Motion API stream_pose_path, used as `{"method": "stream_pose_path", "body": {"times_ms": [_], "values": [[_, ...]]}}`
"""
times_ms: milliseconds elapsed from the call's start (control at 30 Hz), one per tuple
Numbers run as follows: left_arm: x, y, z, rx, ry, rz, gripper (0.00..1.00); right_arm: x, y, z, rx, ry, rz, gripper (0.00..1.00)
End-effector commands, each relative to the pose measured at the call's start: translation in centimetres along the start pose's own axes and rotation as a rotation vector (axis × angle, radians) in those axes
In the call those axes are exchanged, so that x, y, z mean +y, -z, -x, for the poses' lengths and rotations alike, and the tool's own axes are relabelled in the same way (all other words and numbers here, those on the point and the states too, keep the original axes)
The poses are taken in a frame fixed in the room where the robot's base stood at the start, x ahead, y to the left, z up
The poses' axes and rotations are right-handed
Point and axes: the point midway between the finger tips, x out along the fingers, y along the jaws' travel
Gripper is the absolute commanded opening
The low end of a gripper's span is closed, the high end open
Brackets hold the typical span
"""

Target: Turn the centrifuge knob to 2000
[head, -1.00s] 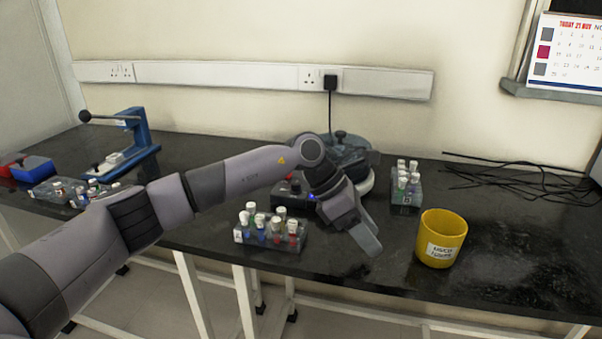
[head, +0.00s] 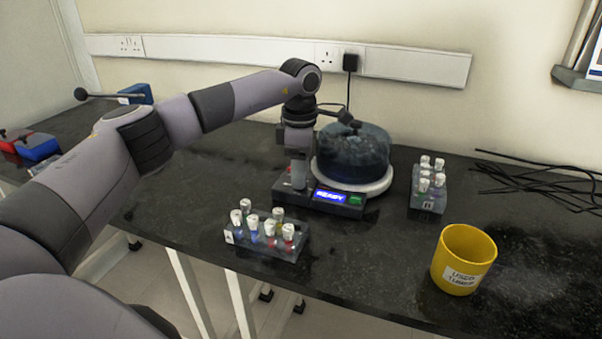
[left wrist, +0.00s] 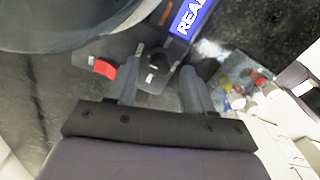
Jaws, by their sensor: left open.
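The centrifuge (head: 352,158) has a dark, see-through round lid on a white base. Its blue display (head: 329,196) reads READY, and part of it shows in the left wrist view (left wrist: 189,16). My left gripper (head: 298,180) points down at the left end of the control panel and hides the knob in the head view. In the left wrist view, the black knob (left wrist: 157,61) sits on the panel between the open fingers of the left gripper (left wrist: 161,72). I cannot tell whether they touch it. A red switch (left wrist: 105,68) lies left of the fingers. My right gripper is not in view.
A tube rack (head: 268,241) stands in front of the centrifuge, and another rack (head: 428,190) stands right of it. A yellow cup (head: 463,258) is near the front edge at right. Black cables (head: 540,183) lie at the back right.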

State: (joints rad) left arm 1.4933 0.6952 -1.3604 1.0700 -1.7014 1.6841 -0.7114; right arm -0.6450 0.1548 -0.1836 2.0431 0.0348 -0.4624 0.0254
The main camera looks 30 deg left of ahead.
Motion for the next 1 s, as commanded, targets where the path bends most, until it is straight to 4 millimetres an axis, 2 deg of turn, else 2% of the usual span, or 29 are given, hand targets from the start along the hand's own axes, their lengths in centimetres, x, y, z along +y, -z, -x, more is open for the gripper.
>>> {"method": "stream_pose_path", "body": {"times_ms": [133, 400, 567, 1000], "values": [[0.0, 0.0, -1.1, -0.001, 0.000, 0.000, 0.52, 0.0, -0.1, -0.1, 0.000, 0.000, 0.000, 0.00], [0.0, 0.0, -1.2, -0.001, -0.001, 0.000, 0.52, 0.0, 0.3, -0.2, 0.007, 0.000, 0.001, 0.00], [0.0, 0.0, -1.2, -0.001, -0.001, -0.001, 0.00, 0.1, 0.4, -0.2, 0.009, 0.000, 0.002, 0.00], [0.0, -0.1, -1.0, -0.001, 0.001, 0.067, 0.00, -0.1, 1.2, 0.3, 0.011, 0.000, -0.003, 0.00]]}}
